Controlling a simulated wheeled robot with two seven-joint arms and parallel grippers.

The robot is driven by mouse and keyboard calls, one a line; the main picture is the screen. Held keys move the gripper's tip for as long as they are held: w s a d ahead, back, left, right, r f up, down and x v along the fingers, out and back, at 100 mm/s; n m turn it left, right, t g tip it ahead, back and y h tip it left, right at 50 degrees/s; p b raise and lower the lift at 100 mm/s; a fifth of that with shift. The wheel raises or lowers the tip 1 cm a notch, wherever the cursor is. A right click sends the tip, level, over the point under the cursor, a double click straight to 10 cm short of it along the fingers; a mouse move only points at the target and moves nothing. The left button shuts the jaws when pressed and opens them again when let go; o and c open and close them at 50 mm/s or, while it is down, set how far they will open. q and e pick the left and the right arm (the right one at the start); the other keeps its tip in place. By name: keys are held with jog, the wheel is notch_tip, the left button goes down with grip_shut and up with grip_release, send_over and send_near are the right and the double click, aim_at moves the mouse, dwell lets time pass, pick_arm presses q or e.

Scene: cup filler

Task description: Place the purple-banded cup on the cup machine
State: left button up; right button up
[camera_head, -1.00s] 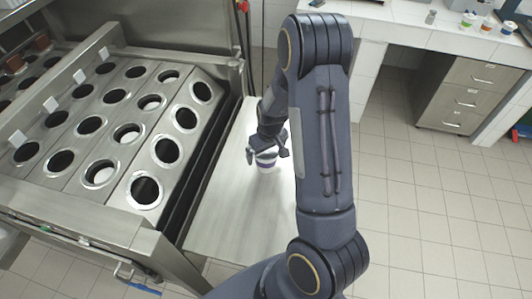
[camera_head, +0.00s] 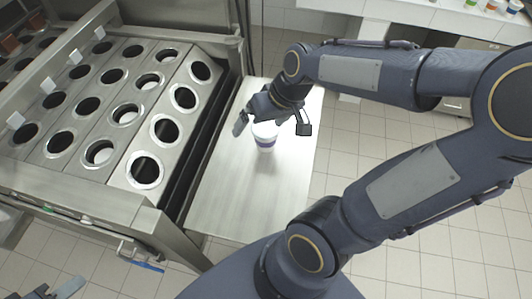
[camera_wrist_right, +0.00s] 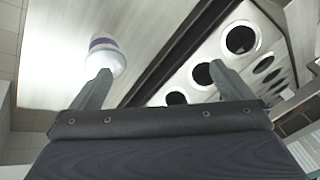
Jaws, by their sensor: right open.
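The purple-banded cup (camera_head: 265,136) is white with a purple band and stands upright on the steel side shelf (camera_head: 235,200). My right gripper (camera_head: 271,126) is open close behind and above it. In the right wrist view the cup (camera_wrist_right: 106,57) is near the left fingertip, and the open fingers (camera_wrist_right: 160,78) have nothing between them. I cannot tell whether the left finger touches the cup. The cup machine (camera_head: 128,118), a steel block with rows of round holes, stands left of the shelf. My left gripper (camera_head: 58,291) shows only partly at the lower left edge.
A dark gap (camera_head: 205,140) runs between the machine and the shelf. A white counter (camera_head: 440,20) at the back right holds several small cups. The shelf is bare around the cup.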

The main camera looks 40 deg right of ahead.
jog(key=s+a+r+t, duration=0.1)
jog(key=s+a+r, duration=0.2)
jog(key=s+a, duration=0.4)
jog(key=shift+s+t+y, duration=0.3)
jog(key=shift+s+y, duration=0.1)
jog(key=shift+s, duration=1.25)
